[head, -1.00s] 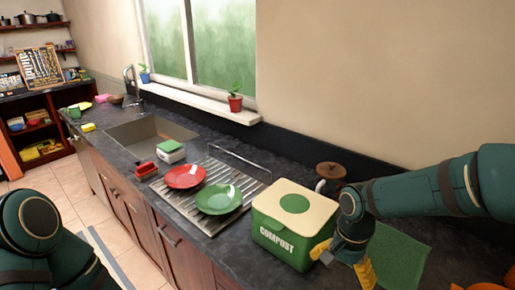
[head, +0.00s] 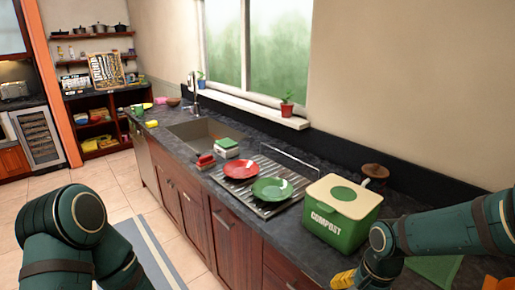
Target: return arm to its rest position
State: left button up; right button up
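My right arm (head: 440,232) comes in from the right in the head view and bends down in front of the compost bin. Only a yellow part of my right gripper (head: 344,279) shows at the bottom edge, beside the counter's front; its fingertips are cut off. My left arm (head: 72,230) is folded at the lower left, over the floor. The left gripper is out of the picture.
A green compost bin (head: 341,213) with a cream lid stands on the dark counter close to my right arm. A red plate (head: 241,170) and a green plate (head: 272,190) lie on the drying rack. Floor (head: 150,205) is open at left.

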pick_arm(q)
jog(key=shift+b+x, duration=0.85)
jog(key=shift+x, duration=0.25)
pick_arm(e)
jog(key=s+a+f+n+t+y, duration=0.1)
jog(key=s+a+f+n, duration=0.1)
jog(key=a+f, duration=0.4)
jog(key=s+a+f+n+t+y, duration=0.1)
jog(key=a+f+n, duration=0.4)
jog(key=f, duration=1.2)
jog(key=shift+s+a+t, duration=0.3)
jog(key=shift+s+a, duration=0.15)
jog(key=shift+a, duration=0.15)
